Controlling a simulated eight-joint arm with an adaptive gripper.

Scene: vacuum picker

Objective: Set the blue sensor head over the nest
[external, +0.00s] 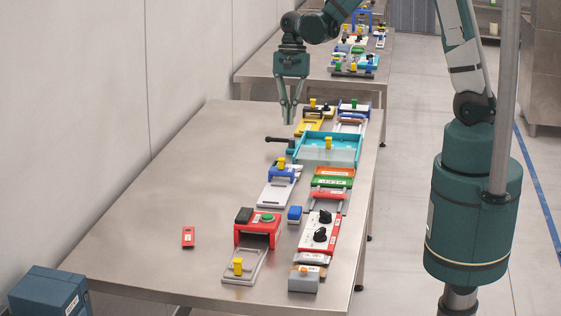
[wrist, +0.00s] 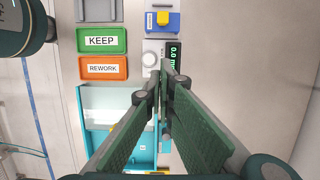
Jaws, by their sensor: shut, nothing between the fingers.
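The blue sensor head (external: 281,174), with a yellow block on top, sits on a pale rail (external: 275,193) left of the orange and green trays. It also shows at the top of the wrist view (wrist: 153,23). Just below it there, a pale round piece (wrist: 150,58), possibly the nest, lies beside a dark display reading 0.0 (wrist: 173,50). My gripper (external: 288,122) is shut and empty, pointing down above the table near the turquoise bin. In the wrist view its fingertips (wrist: 162,68) overlap the display's lower edge and hide part of what lies below.
The turquoise bin (external: 345,156) stands to the right, with a dark handle (external: 278,140) beside it. The KEEP (wrist: 102,41) and REWORK (wrist: 103,68) trays lie alongside. The table's left side is mostly clear.

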